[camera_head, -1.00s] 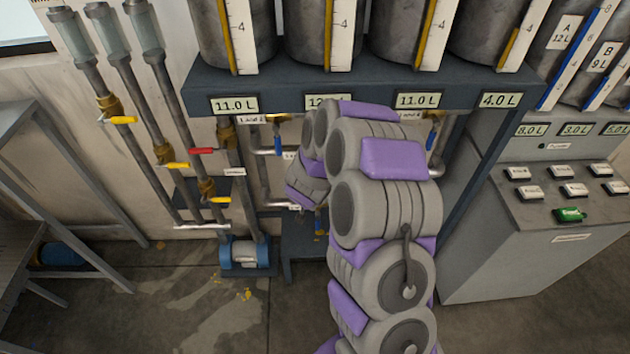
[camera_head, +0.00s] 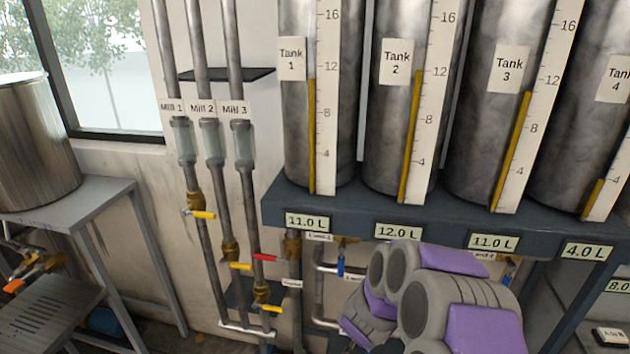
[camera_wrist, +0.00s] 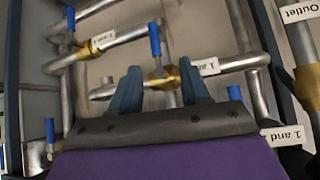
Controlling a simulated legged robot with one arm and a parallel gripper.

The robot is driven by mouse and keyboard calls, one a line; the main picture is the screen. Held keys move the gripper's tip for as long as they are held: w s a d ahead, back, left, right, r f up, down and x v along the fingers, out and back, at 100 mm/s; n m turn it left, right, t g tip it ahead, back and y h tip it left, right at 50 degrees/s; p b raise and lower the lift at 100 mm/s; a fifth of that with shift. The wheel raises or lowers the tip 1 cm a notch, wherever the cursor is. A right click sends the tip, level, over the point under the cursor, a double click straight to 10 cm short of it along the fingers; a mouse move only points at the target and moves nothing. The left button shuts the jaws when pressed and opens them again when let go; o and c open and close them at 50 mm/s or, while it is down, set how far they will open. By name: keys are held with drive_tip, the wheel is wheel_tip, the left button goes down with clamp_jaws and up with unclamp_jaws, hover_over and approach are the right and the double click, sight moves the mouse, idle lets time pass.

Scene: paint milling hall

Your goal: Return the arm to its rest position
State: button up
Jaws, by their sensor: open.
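My arm, grey with purple panels, reaches in from the bottom right of the head view, in front of the shelf under the tanks. In the wrist view my gripper (camera_wrist: 160,92) is open, its two dark blue fingers apart with nothing held between them. Beyond the fingers a brass valve with a blue handle (camera_wrist: 155,40) sits on a metal pipe (camera_wrist: 240,65); I cannot tell how far away it is. The gripper's fingertips do not show in the head view.
Tanks 1 to 4 stand on a dark shelf (camera_head: 350,217) with litre displays. Mill pipes (camera_head: 212,240) with yellow and red valve handles run down the wall at left. A metal table (camera_head: 90,200) holds a steel drum (camera_head: 35,145). More blue-handled valves (camera_wrist: 85,47) surround the gripper.

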drive_tip(key=s+a+r+n+g+y+b, duration=0.35)
drive_tip(key=s+a+r+y, duration=0.25)
drive_tip(key=s+a+r, duration=0.55)
drive_tip(key=s+d+r+n+g+h+b, duration=0.1)
drive_tip(key=s+d+g, duration=0.2)
drive_tip(key=s, duration=1.1)
drive_tip(key=s+d+r+n+g+h, duration=0.1)
drive_tip(key=s+d+g, duration=0.2)
drive_tip(key=s, duration=1.2)
drive_tip(key=shift+s+r+b, duration=0.3)
drive_tip(key=shift+r+b, duration=0.1)
